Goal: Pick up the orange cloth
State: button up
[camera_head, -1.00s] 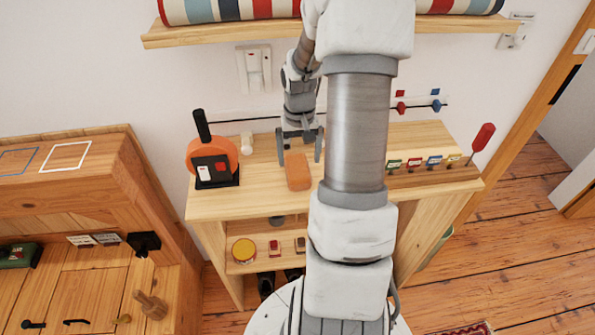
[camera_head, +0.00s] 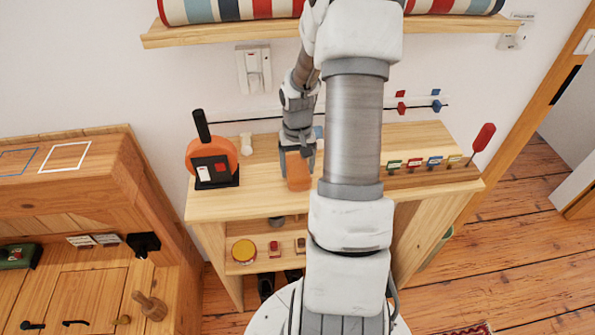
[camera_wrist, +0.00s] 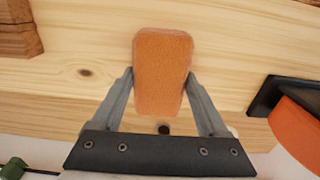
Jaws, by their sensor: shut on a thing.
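The orange cloth (camera_head: 298,172) is a folded, rounded block on the wooden table top (camera_head: 255,190). In the wrist view the orange cloth (camera_wrist: 161,75) sits between the two fingers of my gripper (camera_wrist: 160,84), which touch its sides. My gripper (camera_head: 297,158) is shut on it. In the head view my gripper hides the cloth's far end. The cloth appears to rest on or just above the table; I cannot tell which.
An orange round device with a black handle and switches (camera_head: 212,162) stands to the left. A row of coloured tags on a wooden strip (camera_head: 430,172) and a red-handled tool (camera_head: 482,138) are at the right. A shelf with a striped roll (camera_head: 250,10) hangs above.

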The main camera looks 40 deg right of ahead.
jog(key=shift+c, duration=0.6)
